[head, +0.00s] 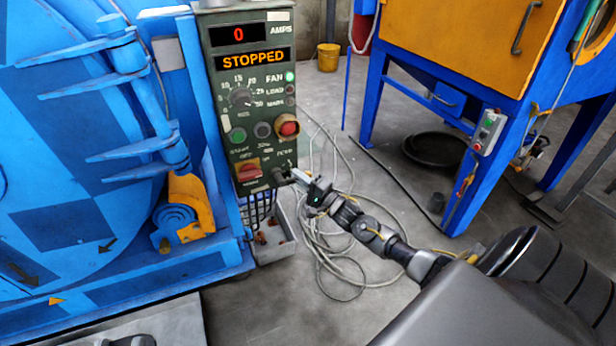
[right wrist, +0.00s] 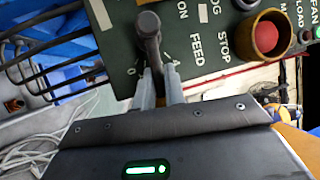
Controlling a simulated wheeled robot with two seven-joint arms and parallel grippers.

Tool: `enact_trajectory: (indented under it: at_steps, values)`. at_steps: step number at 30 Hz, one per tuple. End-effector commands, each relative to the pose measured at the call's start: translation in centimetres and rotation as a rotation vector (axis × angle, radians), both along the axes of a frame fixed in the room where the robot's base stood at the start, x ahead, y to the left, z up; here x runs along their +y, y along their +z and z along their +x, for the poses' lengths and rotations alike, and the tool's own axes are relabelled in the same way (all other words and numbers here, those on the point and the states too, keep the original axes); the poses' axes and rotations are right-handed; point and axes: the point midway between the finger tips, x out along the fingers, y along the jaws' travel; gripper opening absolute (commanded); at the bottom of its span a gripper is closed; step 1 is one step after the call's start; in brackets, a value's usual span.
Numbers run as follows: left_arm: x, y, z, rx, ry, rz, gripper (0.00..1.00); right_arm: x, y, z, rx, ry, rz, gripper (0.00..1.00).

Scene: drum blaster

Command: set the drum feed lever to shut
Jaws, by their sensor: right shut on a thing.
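The drum feed lever (right wrist: 149,38) is a dark handle with a rounded end, beside the FEED label on the green control panel (right wrist: 205,70). In the head view the lever (head: 279,177) is small, at the panel's lower right corner. My right gripper (right wrist: 159,80) is shut on the lever, with one grey finger on each side of it. In the head view the right gripper (head: 298,178) reaches the panel from the right. The fingers hide part of the lever and its scale, so its setting is unclear. A dark piece at the bottom left edge may be my left gripper (head: 130,341); its jaws cannot be made out.
The panel display (head: 250,60) reads STOPPED. A red stop button (head: 288,129) in a collar and a red rotary switch (head: 249,172) sit close to the lever. The blue drum machine (head: 70,150) stands left. Loose cables (head: 340,262) and a grey bin (head: 275,250) lie below.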

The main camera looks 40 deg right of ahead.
Motion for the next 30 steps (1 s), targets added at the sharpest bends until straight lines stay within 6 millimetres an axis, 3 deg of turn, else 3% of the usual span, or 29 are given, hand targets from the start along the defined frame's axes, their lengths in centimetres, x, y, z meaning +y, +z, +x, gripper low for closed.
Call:
enact_trajectory:
  at_steps: [15, 30]
  values:
    - [1.4, 1.8, 0.1, -0.158, 0.033, -0.095, 0.36, 1.1, -2.9, 0.4, -0.118, 0.001, 0.458, 0.00]
    - [2.0, 2.5, -0.1, -0.224, 0.045, -0.132, 0.36, 1.9, -3.9, 0.6, -0.177, 0.003, 0.683, 0.00]
